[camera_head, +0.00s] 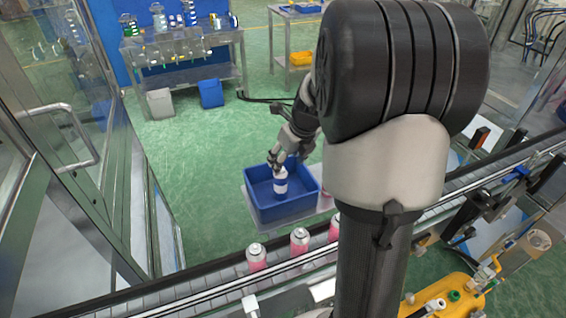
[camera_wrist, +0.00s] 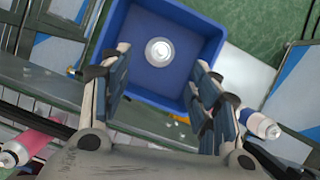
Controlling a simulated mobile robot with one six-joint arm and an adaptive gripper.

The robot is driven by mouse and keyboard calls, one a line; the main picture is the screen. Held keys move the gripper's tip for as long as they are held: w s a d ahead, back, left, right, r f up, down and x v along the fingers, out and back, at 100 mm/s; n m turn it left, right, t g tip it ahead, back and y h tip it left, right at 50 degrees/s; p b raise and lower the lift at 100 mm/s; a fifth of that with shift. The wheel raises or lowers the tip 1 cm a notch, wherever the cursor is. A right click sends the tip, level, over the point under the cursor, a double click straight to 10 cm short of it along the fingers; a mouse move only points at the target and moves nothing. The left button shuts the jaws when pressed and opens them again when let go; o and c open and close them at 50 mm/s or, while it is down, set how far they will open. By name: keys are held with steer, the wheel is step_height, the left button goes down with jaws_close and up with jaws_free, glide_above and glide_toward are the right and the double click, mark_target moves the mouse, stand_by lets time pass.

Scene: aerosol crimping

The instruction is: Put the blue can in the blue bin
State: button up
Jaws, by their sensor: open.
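The blue can, white with a blue band (camera_head: 280,187), stands upright inside the blue bin (camera_head: 290,212). In the wrist view only its round white top (camera_wrist: 159,51) shows, near the middle of the floor of the bin (camera_wrist: 121,20). My gripper (camera_head: 276,163) is just above the can in the head view. In the wrist view my gripper (camera_wrist: 160,78) is open, its fingers spread wide with nothing between them, and the can shows beyond the fingertips. I cannot tell the exact gap between fingertips and can.
A conveyor (camera_head: 220,283) with pink cans (camera_head: 257,257) runs in front of the bin. In the wrist view a pink can (camera_wrist: 32,144) lies lower left and a blue-and-white can (camera_wrist: 262,126) lower right.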

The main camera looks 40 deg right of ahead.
steer(key=s+a+r+n, duration=0.4)
steer(key=a+r+n, duration=0.1)
steer(key=a+n, duration=0.3)
steer(key=s+a+r+n, duration=0.4)
steer(key=a+r+n, duration=0.1)
steer(key=a+n, duration=0.25)
steer(key=s+a+n, duration=0.4)
steer(key=s+n, duration=0.3)
steer(key=n, duration=0.3)
steer(key=s+a+n, duration=0.4)
steer(key=s+n, duration=0.4)
steer(key=n, duration=0.3)
steer(key=shift+a+r, duration=0.25)
steer(key=shift+a, duration=0.1)
